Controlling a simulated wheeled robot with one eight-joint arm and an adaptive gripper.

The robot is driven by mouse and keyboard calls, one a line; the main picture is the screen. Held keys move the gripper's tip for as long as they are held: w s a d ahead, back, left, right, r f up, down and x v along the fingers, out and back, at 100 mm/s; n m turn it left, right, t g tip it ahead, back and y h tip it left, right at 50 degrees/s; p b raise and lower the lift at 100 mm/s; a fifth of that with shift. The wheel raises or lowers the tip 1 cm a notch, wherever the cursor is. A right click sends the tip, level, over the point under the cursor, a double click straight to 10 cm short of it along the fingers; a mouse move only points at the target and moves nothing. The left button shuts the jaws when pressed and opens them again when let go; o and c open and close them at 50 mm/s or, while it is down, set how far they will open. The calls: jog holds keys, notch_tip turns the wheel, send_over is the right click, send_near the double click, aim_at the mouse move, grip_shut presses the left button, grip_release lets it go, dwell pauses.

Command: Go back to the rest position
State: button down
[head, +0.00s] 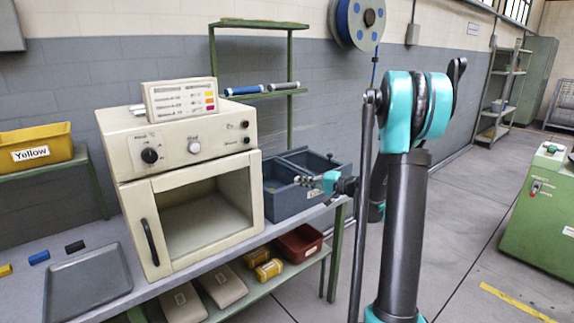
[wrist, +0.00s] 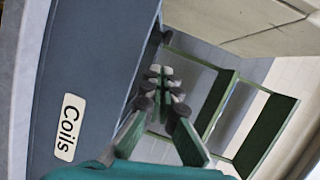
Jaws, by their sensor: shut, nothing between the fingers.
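My gripper (head: 303,181) is at the end of my teal and black arm, in front of the blue-grey divided bin (head: 283,207) in the head view. It points left, toward the beige oven (head: 190,190). In the wrist view my gripper (wrist: 160,72) has its fingertips together with nothing between them. The bin wall (wrist: 85,90) with a "Coils" label fills the left of that view, close beside the fingers. Whether the fingers touch the bin, I cannot tell.
The oven stands on the workbench, with a control box (head: 180,99) on top. A grey tray (head: 88,281) lies at the front left. A green shelf frame (head: 289,105) rises behind the bin. A green machine (head: 540,215) stands at right, with open floor between.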

jog(key=s+f+n+g+h, duration=0.2)
jog(key=s+f+h, duration=0.15)
jog(key=s, duration=0.65)
jog(key=s+f+n+g+h, duration=0.1)
jog(key=s+f+g+h, duration=0.15)
jog(key=s+f, duration=0.45)
jog(key=s+d+f+n+h, duration=0.1)
jog(key=s+d+f+h, duration=0.1)
jog(key=s, duration=0.7)
jog(key=s+d+f+n+h, duration=0.1)
jog(key=s+d+f+h, duration=0.1)
jog(key=s+d+h, duration=0.3)
jog(key=s+d+g, duration=0.1)
jog(key=s+d, duration=0.1)
jog(key=s, duration=0.2)
jog(key=shift+d+n, duration=0.15)
jog(key=shift+n, duration=0.15)
jog(key=shift+d, duration=0.1)
